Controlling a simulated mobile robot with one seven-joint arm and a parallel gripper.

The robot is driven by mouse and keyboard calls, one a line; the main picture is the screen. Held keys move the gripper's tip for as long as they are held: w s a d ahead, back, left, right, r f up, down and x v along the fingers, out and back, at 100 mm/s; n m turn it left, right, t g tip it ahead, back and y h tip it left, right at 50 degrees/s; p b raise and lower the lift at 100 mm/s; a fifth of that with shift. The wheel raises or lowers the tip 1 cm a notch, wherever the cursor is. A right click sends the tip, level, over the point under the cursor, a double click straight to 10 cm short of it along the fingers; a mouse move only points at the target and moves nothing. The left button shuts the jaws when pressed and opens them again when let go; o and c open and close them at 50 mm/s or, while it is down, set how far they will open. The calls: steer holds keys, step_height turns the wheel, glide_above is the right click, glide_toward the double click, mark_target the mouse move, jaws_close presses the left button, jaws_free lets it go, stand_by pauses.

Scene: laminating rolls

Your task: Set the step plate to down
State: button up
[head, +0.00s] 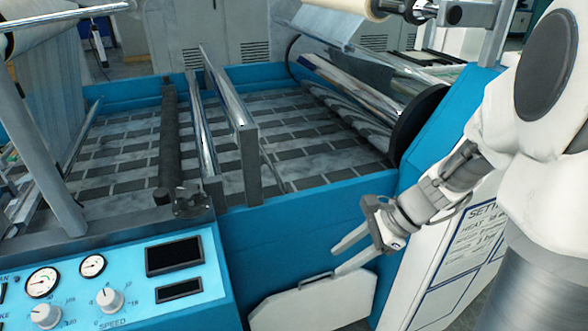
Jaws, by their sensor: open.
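A pale plate with cut corners (312,308), which looks like the step plate, is low at the front of the blue machine, in the lower middle of the head view. It appears upright against the blue front panel, though its lower edge is out of frame. A grey bar handle (316,278) sits at its top edge. My gripper (337,261) is open and empty, coming from the right with its fingers pointing left. Its fingertips are close to the plate's top edge and the right end of the handle; whether they touch cannot be told.
A blue control panel (110,275) with gauges and knobs stands at the left. The blue machine wall (290,225) rises behind the plate. A white settings board (455,255) is on the right side, behind my arm. Rollers and metal bars (235,110) lie above and beyond.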

steer(key=w+d+f+m+t+b, duration=0.2)
steer(key=d+f+m+t+b, duration=0.15)
steer(key=f+m, duration=0.7)
steer(key=w+d+f+m+t+y+b, duration=0.15)
steer(key=d+f+m+t, duration=0.25)
steer(key=f+m, duration=0.65)
steer(key=w+d+f+m+t+h+b, duration=0.1)
steer(key=w+d+f+m+t+b, duration=0.2)
steer(key=f+m, duration=0.75)
steer(key=shift+n+y, duration=0.25)
steer(key=shift+n, duration=0.5)
steer(key=b+x, duration=0.1)
steer(key=x, duration=0.4)
steer(key=b+x, duration=0.2)
steer(key=x, duration=0.4)
steer(key=b+x, duration=0.1)
steer(key=x, duration=0.5)
steer(key=shift+a+f, duration=0.1)
steer(key=shift+f, duration=0.35)
steer(key=shift+s, duration=0.1)
jaws_close()
